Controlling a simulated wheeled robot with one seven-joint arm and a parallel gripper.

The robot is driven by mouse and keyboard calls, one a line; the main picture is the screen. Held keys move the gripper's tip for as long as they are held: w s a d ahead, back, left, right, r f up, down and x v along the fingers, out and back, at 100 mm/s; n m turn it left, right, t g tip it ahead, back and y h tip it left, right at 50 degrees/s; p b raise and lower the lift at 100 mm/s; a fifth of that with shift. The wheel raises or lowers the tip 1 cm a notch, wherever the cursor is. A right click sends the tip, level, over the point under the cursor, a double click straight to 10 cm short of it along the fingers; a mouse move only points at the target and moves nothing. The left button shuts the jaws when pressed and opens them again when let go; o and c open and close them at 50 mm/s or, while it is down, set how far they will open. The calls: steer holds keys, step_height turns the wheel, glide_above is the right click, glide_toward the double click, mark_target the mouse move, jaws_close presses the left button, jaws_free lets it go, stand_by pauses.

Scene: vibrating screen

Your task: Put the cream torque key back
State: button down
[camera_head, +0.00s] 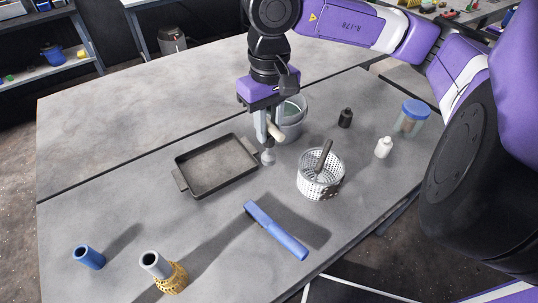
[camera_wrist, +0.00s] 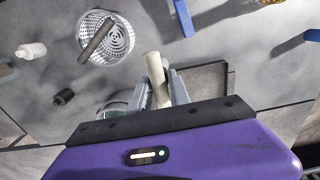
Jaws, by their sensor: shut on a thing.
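The cream torque key (camera_head: 276,131) is in my gripper (camera_head: 266,138). Its pale rounded shaft also shows between the fingers in the wrist view (camera_wrist: 157,84). My gripper is shut on it and points down above the table, between the dark tray and the perforated basket. A small grey piece (camera_head: 268,158) shows just below the fingers; I cannot tell whether it is part of the key. The white perforated basket (camera_head: 320,184) stands to the right, with a dark-handled tool (camera_head: 323,156) leaning in it. It shows at the upper left of the wrist view (camera_wrist: 119,38).
A dark shallow tray (camera_head: 217,187) lies left of my gripper. A grey-green bucket (camera_head: 295,128) is close behind it. A blue bar (camera_head: 275,231) lies in front.

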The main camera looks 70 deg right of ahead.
mark_target(269, 156)
step_height(269, 156, down, 9)
steer(key=shift+f+p, duration=0.15)
steer(key=shift+p, duration=0.3)
steer(key=shift+f, duration=0.3)
steer(key=shift+f+b, duration=0.15)
steer(key=shift+b, duration=0.15)
steer(key=c, duration=1.2)
jaws_free()
